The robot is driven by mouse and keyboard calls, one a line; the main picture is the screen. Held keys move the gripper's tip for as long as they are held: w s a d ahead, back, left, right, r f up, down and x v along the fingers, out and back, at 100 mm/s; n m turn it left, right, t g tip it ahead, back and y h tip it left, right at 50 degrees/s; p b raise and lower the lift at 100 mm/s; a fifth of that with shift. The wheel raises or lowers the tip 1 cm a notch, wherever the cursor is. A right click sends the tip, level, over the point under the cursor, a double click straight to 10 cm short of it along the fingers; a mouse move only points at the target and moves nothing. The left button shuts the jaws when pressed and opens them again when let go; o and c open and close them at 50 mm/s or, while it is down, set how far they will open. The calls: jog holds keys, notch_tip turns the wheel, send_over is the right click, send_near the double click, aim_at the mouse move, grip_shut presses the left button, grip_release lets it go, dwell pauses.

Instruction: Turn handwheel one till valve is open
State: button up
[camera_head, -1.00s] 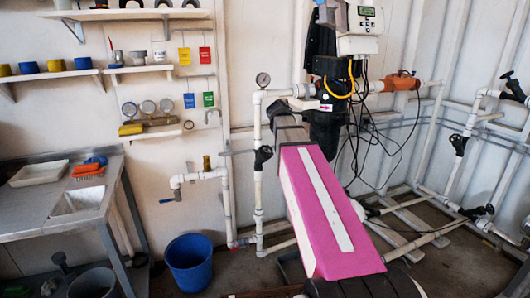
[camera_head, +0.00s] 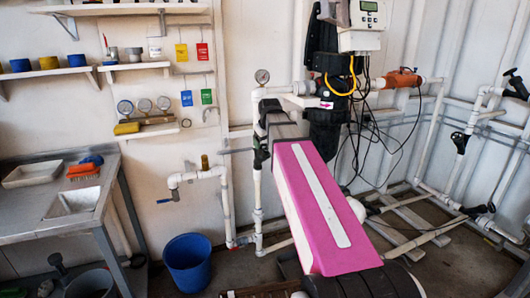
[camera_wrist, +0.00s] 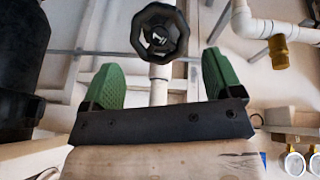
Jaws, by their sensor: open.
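Handwheel one is a small black lobed wheel with a light "1" mark on its hub. It shows in the wrist view (camera_wrist: 159,33) at the top centre, on a white pipe. My gripper (camera_wrist: 160,64) is open, with its two green fingers spread wide to the left and right. The wheel lies beyond the fingertips, centred between them, and nothing is held. In the head view the black handwheel (camera_head: 261,156) sits on the upright white pipe, just left of my pink arm. The valve inside is not visible, so I cannot tell its state.
Other black handwheels sit on the right-hand pipes (camera_head: 459,142). A control box (camera_head: 362,39) with hanging cables is behind my arm. A blue bucket (camera_head: 188,262) stands on the floor, and a metal sink table (camera_head: 75,225) is at the left.

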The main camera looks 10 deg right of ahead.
aim_at(265, 149)
jog(key=shift+x, duration=3.45)
jog(key=shift+c, duration=0.3)
jog(key=c, duration=0.5)
